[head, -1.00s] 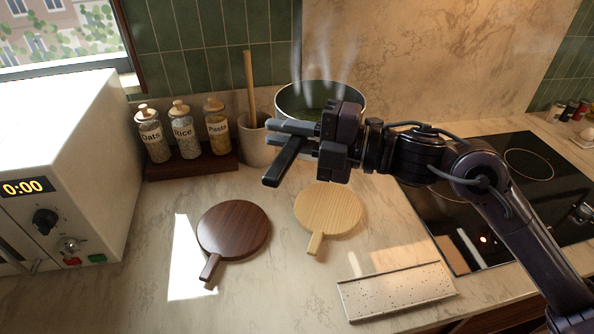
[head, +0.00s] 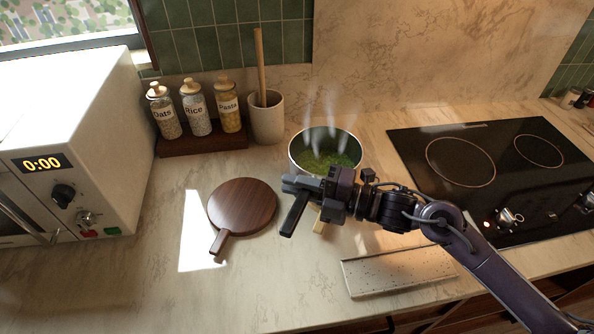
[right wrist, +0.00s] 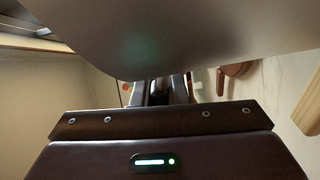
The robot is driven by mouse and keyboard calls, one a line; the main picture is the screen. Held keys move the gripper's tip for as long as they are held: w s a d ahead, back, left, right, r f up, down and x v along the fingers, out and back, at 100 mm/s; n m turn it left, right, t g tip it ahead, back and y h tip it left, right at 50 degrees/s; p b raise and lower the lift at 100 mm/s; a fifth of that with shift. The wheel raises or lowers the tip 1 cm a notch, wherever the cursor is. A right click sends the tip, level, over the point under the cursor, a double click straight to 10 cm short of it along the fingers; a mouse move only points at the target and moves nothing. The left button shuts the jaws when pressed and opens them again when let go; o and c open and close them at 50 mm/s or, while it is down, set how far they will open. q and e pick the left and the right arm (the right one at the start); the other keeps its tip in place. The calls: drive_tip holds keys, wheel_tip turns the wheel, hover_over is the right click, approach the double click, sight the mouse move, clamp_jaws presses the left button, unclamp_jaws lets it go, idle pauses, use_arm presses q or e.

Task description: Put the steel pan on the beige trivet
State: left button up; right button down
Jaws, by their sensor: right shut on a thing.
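My right gripper (head: 300,189) is shut on the pan's dark handle (head: 293,217), whose end points toward the front. In the right wrist view the pan's smooth grey body (right wrist: 180,35) fills the top. My left gripper is not in view.
A dark wooden trivet (head: 243,205) lies to the left. Behind are labelled jars (head: 196,112) on a stand and a utensil crock (head: 266,120). A black cooktop (head: 480,180) is at right, a speckled slab (head: 400,272) in front, a white microwave (head: 75,120) at left.

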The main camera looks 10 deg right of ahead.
wheel_tip(320, 180, down, 2)
drive_tip(key=shift+w+f, duration=0.1)
idle(0.4)
drive_tip(key=c, duration=1.8)
unclamp_jaws()
drive_tip(key=shift+f, duration=0.25)
drive_tip(key=o, duration=0.3)
drive_tip(key=shift+o, duration=0.2)
drive_tip(key=shift+r, duration=0.1)
